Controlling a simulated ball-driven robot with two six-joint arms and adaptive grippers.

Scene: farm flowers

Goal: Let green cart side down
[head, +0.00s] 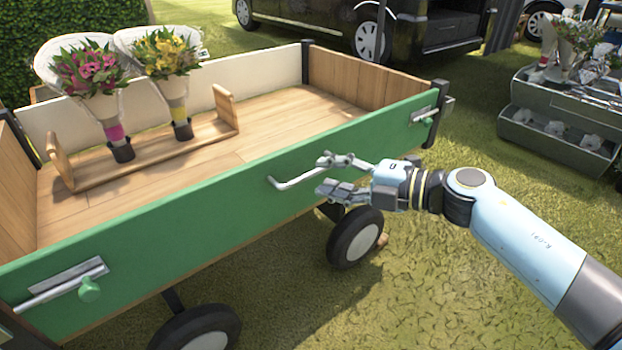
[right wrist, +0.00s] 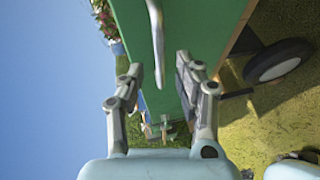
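The cart's green side (head: 215,210) stands upright along the near edge of the wooden cart bed. A metal handle (head: 292,181) sits at its middle. My right gripper (head: 326,176) is open at the handle's right end. In the right wrist view, the handle (right wrist: 157,45) lies between the spread fingers of this gripper (right wrist: 158,78), with gaps on both sides. A bar latch (head: 60,287) with a green knob is at the side's left end. Another latch (head: 424,115) is at its right end. My left gripper is not in view.
A wooden carrier (head: 150,163) with two wrapped bouquets (head: 90,72) stands in the cart. Cart wheels (head: 355,237) are below the green side. A grey stand (head: 560,135) is at right and a dark vehicle (head: 430,30) behind. Grass in front is open.

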